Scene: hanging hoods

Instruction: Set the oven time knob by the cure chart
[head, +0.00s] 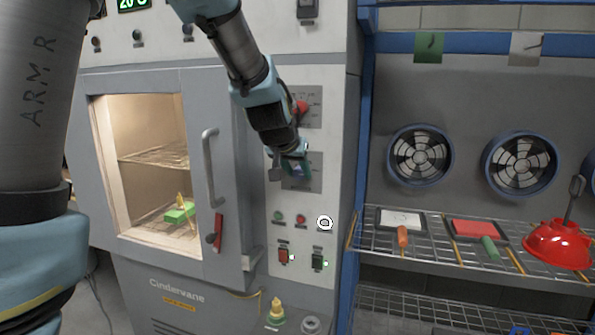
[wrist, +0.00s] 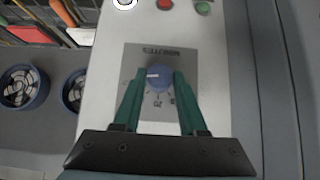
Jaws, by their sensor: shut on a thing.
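The time knob (wrist: 160,80) is blue, on a grey plate (wrist: 188,57) lettered MINUTES, which appears upside down in the wrist view. A white pointer mark on the knob points left in that view. Printed scale marks and numbers lie around it, partly hidden by the fingers. My gripper (wrist: 155,82) has green fingers closed on either side of the knob, gripping it. In the head view my gripper (head: 292,168) is at the lower grey plate (head: 305,185) and hides the knob. I cannot make out a cure chart in either view.
A red knob (head: 301,106) sits on the plate above. Lamps and switches (head: 283,256) are below. The oven door handle (head: 210,168) stands out at left. A green block (head: 180,213) is inside the oven. Hood fans (head: 420,157) and a wire shelf (head: 400,243) with tools are at right.

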